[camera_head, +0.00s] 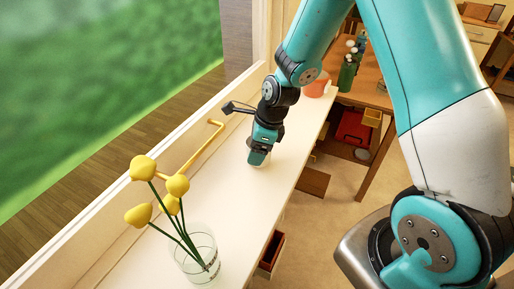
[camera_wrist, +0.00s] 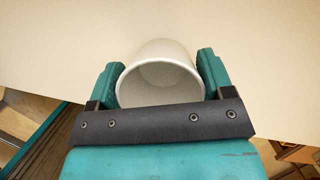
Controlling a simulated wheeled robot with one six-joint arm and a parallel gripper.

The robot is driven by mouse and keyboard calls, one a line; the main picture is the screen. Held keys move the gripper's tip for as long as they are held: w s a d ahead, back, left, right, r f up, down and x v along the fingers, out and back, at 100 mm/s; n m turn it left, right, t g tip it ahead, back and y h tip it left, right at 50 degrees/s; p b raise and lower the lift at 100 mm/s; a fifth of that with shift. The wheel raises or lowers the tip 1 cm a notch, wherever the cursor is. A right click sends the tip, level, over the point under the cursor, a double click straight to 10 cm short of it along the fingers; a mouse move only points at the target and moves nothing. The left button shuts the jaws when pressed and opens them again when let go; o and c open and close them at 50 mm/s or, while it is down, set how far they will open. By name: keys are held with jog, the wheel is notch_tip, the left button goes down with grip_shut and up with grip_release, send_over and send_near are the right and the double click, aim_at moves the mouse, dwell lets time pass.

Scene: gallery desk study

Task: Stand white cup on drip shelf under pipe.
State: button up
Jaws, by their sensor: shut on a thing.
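The white cup (camera_wrist: 160,75) is between the two teal fingers of my gripper (camera_wrist: 160,88) in the wrist view, its open mouth facing the camera. My gripper is shut on it. A yellow bent pipe (camera_head: 204,145) rises beside the window, left of my gripper. I cannot make out a drip shelf under it; the yellow flowers partly cover that area.
A glass vase (camera_head: 197,262) with yellow flowers (camera_head: 143,168) stands at the near end of the white counter (camera_head: 225,190). An orange pot (camera_head: 317,86) stands at the far end. A wooden desk (camera_head: 372,88) with green bottles (camera_head: 347,74) is behind. The counter between vase and gripper is clear.

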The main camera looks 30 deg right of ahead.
jog(key=shift+f, duration=0.35)
jog(key=shift+f, duration=0.15)
jog(key=o, duration=1)
jog(key=shift+c, duration=0.2)
